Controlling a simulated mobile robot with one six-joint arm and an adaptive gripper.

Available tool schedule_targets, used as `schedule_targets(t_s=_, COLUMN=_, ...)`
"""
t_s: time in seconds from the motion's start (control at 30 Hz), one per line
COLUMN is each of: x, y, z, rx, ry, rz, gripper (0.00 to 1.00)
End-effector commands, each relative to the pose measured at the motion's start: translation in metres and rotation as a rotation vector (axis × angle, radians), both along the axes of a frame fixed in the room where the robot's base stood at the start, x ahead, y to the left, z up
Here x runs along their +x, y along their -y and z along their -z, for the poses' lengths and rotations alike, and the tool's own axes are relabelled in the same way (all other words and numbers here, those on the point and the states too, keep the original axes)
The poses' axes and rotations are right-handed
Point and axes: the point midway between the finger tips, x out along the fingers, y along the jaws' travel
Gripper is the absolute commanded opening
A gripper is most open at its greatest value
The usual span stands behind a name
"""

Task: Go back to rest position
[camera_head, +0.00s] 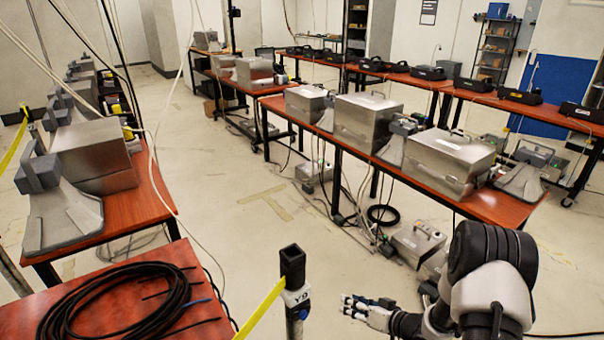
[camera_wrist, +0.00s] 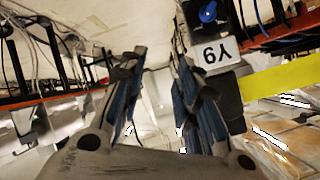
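My gripper (camera_head: 350,305) is low in the head view, right of the stanchion post and over the floor. My arm reaches to it from the lower right. In the wrist view my gripper (camera_wrist: 155,72) has its two fingers apart, with nothing held between them. The black post (camera_head: 293,268) with a "Y9" label and a blue knob stands just left of the gripper. The post also shows at the upper right of the wrist view (camera_wrist: 232,95), close beside the right finger. I cannot tell whether they touch.
A yellow tape (camera_head: 260,309) runs from the post. A red table (camera_head: 185,255) with coiled black cable (camera_head: 110,305) is at lower left. Cables and boxes (camera_head: 415,243) lie on the floor. The middle aisle is mostly clear.

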Motion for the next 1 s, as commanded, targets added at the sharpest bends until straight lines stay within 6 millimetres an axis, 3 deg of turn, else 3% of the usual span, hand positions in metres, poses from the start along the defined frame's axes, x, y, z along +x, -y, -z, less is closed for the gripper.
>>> schedule_targets(t_s=0.03, x=0.014, y=0.009, z=-0.026, rx=-0.083, ry=0.017, rz=0.024, gripper=0.3)
schedule_targets(t_s=0.1, x=0.025, y=0.024, z=-0.054, rx=-0.196, ry=0.019, rz=0.065, gripper=0.3)
schedule_targets(t_s=0.23, x=0.033, y=0.048, z=-0.111, rx=-0.374, ry=0.012, rz=0.149, gripper=0.3)
schedule_targets(t_s=0.37, x=0.022, y=0.065, z=-0.169, rx=-0.514, ry=-0.015, rz=0.234, gripper=0.3)
schedule_targets(t_s=0.47, x=0.002, y=0.074, z=-0.211, rx=-0.595, ry=-0.049, rz=0.295, gripper=0.3)
schedule_targets(t_s=0.6, x=-0.042, y=0.077, z=-0.262, rx=-0.668, ry=-0.114, rz=0.368, gripper=0.3)
schedule_targets(t_s=0.73, x=-0.096, y=0.071, z=-0.297, rx=-0.698, ry=-0.189, rz=0.409, gripper=0.3)
schedule_targets(t_s=0.9, x=-0.179, y=0.05, z=-0.324, rx=-0.687, ry=-0.298, rz=0.413, gripper=0.3)
schedule_targets(t_s=1.0, x=-0.229, y=0.033, z=-0.33, rx=-0.661, ry=-0.36, rz=0.385, gripper=0.3)
